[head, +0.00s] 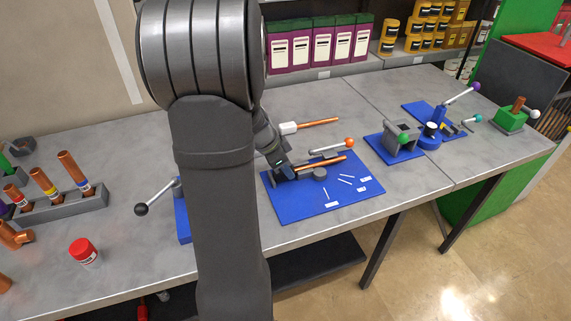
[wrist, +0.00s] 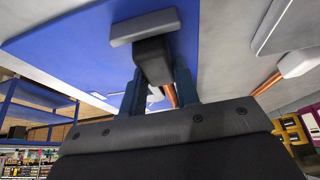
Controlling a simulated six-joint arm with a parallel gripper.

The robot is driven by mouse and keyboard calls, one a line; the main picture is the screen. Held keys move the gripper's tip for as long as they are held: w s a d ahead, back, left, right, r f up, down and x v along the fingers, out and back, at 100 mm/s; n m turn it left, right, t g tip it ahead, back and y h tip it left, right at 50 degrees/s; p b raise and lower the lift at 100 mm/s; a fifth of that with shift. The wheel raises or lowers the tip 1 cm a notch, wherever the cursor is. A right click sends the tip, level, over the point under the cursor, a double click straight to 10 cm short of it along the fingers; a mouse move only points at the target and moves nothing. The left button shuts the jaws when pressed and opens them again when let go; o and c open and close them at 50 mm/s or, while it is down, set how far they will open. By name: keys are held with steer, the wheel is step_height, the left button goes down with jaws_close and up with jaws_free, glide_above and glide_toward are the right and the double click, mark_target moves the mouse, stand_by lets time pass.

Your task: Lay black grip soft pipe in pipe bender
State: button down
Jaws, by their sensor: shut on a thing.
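My gripper (head: 281,164) is shut on the black grip (wrist: 153,62) of a soft copper pipe. In the wrist view, the blue fingers of my gripper (wrist: 159,88) stand on both sides of that grip. The copper pipe (head: 328,163) points right, low over the blue plate of the pipe bender (head: 290,208). It runs close to the round grey die (head: 320,173) and the lever with an orange ball (head: 349,143). I cannot tell whether the pipe touches the bender. In the wrist view, a grey block (wrist: 145,26) is beside the grip's end.
A white-grip copper pipe (head: 318,123) lies behind the bender. A blue tool with a green ball (head: 402,139) stands to the right. A black-ball lever (head: 142,209), a red-capped jar (head: 84,250) and a pipe rack (head: 55,205) are to the left.

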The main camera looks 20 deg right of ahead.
stand_by(0.3)
steer(key=c, duration=1)
jaws_free()
steer(key=v, duration=1.7)
steer(key=shift+a+r, duration=0.1)
steer(key=shift+r, duration=0.05)
steer(key=x, duration=1.7)
steer(key=shift+f, duration=0.25)
steer(key=shift+r, duration=0.25)
